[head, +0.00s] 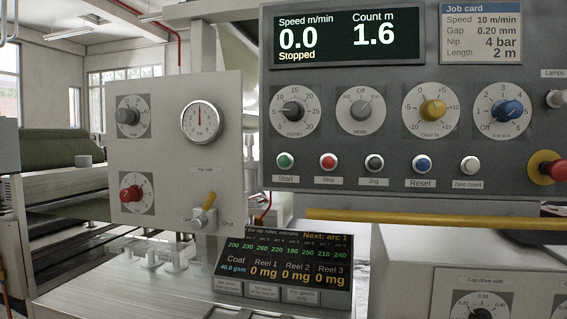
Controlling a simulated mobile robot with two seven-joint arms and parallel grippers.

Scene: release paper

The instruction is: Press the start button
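The green Start button (285,160) sits at the left end of a row of buttons on the grey control panel (330,205), above a label reading "Start". The display (345,37) above it reads speed 0.0 m/min, "Stopped", and count 1.6 m. Neither of my grippers shows in the head view.
Beside Start are the red Stop button (328,161), the Jog button (374,162) and the blue Reset button (422,164). Several knobs sit above them. A yellow bar (430,217) crosses below the panel. A tilted screen (285,268) stands lower down. A red emergency knob (553,170) is at right.

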